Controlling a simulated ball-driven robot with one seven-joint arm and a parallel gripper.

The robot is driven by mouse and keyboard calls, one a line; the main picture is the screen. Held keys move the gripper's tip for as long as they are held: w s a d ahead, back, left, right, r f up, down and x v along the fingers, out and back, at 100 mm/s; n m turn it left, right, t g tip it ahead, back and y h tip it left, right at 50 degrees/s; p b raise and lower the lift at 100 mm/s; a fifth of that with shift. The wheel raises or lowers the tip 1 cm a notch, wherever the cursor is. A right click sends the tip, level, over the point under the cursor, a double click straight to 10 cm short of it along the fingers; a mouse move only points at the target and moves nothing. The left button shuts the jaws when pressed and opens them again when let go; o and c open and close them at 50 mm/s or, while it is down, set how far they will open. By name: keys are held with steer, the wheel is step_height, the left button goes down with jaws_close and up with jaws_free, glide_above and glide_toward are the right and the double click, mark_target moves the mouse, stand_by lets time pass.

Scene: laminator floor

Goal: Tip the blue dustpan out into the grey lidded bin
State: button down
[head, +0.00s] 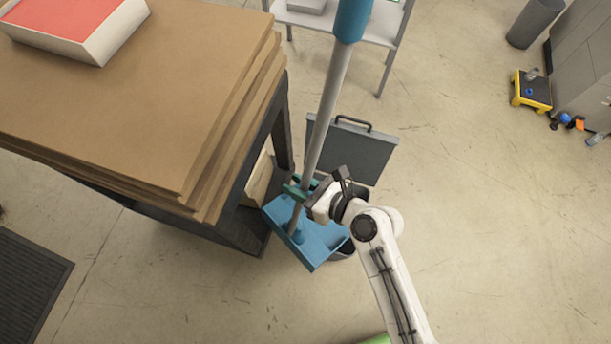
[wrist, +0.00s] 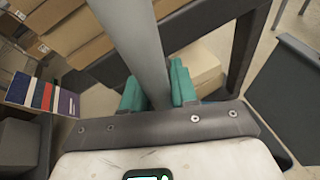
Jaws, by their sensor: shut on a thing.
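The blue dustpan (head: 318,246) has a long grey handle (head: 330,95) with a blue top end. My gripper (head: 299,187) is shut on the handle low down, just above the pan. In the wrist view, the green fingers of my gripper (wrist: 157,88) sit on either side of the grey handle (wrist: 137,42). The grey bin's lid (head: 352,150) stands open behind the pan and also shows in the wrist view (wrist: 288,95). The dustpan and my arm cover most of the bin's body (head: 343,252). I cannot tell what the pan holds.
A dark-legged table stacked with brown boards (head: 130,90) stands close left of the dustpan, with a red-topped block (head: 75,20) on it. A white stand (head: 385,28) is behind. A yellow-edged platform (head: 531,91) and a grey wastebasket (head: 535,22) are far right.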

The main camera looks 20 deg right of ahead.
steer(key=shift+n+h, duration=0.3)
steer(key=shift+s+a+f, duration=0.1)
steer(key=shift+s+a, duration=0.2)
steer(key=shift+a, duration=0.35)
steer(key=shift+s+a+f, duration=0.1)
steer(key=shift+s+a, duration=0.2)
steer(key=shift+a, duration=0.4)
steer(key=shift+s+a+f, duration=0.1)
steer(key=shift+s+a, duration=0.2)
steer(key=shift+a, duration=0.35)
